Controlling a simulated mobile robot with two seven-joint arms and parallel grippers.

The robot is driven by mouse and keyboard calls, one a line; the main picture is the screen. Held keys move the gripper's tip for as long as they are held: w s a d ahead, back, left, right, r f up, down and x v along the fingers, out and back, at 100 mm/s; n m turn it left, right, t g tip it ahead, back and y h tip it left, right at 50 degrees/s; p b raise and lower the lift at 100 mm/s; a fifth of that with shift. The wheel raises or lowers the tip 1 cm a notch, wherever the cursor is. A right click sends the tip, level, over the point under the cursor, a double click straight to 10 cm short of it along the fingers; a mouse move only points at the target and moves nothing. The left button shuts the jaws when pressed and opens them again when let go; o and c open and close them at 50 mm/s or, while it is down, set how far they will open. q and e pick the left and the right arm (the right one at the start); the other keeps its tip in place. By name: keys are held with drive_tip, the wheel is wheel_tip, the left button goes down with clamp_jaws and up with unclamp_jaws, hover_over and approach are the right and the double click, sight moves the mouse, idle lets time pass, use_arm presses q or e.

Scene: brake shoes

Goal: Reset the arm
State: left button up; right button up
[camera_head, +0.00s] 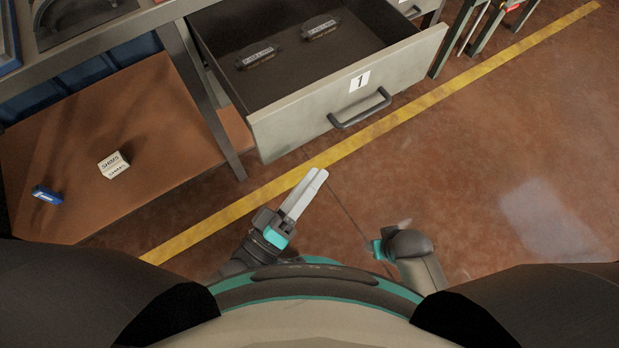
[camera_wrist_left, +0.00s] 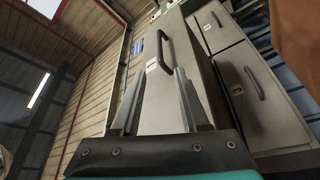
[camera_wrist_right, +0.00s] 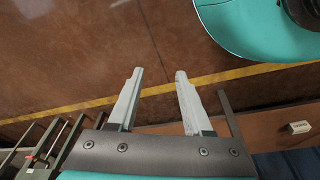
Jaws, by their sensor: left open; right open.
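My left gripper (camera_head: 307,192) is low in the middle of the head view, in front of the open drawer and apart from it. In the left wrist view (camera_wrist_left: 157,98) its two fingers stand apart with nothing between them, and the drawer front shows beyond. My right arm shows just to the right in the head view, folded close to my base, with its fingers hidden there. In the right wrist view my right gripper (camera_wrist_right: 158,98) has its fingers apart and empty, above the floor and the yellow line.
Drawer 1 (camera_head: 350,98) stands pulled out, with two brake shoes (camera_head: 257,56) inside and a handle (camera_head: 360,108) in front. The floor (camera_head: 480,170) at the right is clear.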

idle(0.6)
use_arm(q)
drive_tip(key=s+a+f+m+g+y+p, duration=0.15)
drive_tip(key=a+f+g+y, duration=0.25)
drive_tip(key=a+f, duration=0.45)
drive_tip(key=a+f+m+g+y+p, duration=0.3)
drive_tip(key=a+f+y, duration=0.2)
drive_tip(key=f, duration=0.7)
drive_tip(key=s+a+f+m+g+y+p, duration=0.1)
drive_tip(key=s+a+f+g, duration=0.2)
drive_tip(key=s, duration=0.4)
drive_tip(key=s+a+f+m+g+y+p, duration=0.1)
drive_tip(key=s+a+f+g+y, duration=0.1)
drive_tip(key=s+a+f+g, duration=0.2)
drive_tip(key=s+a, duration=0.2)
drive_tip(key=s, duration=0.2)
drive_tip(key=shift+f+y+p, duration=0.3)
drive_tip(key=shift+f, duration=0.05)
use_arm(e)
drive_tip(key=s+d+f, duration=0.6)
drive_tip(key=s+d, duration=0.1)
drive_tip(key=s, duration=0.3)
drive_tip(key=shift+f+h, duration=0.25)
drive_tip(key=shift+h, duration=0.15)
